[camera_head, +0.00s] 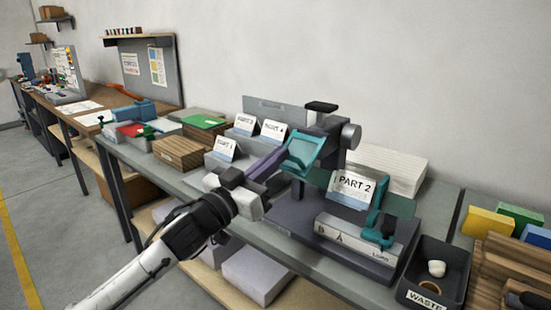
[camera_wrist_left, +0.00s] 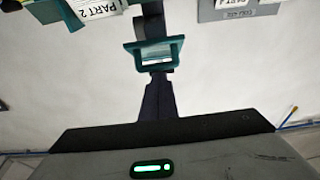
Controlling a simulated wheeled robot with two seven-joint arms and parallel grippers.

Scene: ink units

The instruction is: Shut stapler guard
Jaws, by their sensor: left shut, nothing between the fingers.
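The stapler (camera_head: 335,125) is a dark grey machine on a dark base at the middle of the bench. Its guard (camera_head: 303,152) is a teal frame with a paler pane, standing tilted in front of the stapler head. The guard also shows in the left wrist view (camera_wrist_left: 157,54), straight ahead of the fingers. My left gripper (camera_head: 282,160) is shut and empty, its dark fingers pointing at the guard's left side. In the left wrist view, the fingertips (camera_wrist_left: 156,76) reach the guard's near edge; I cannot tell whether they touch. My right gripper is not in view.
A card marked PART 2 (camera_head: 352,188) stands right of the guard, near a teal clamp-like piece (camera_head: 380,225). A black WASTE bin (camera_head: 440,262) is at the bench's right. Card holders (camera_head: 222,160) and wooden stacks (camera_head: 182,151) stand to the left.

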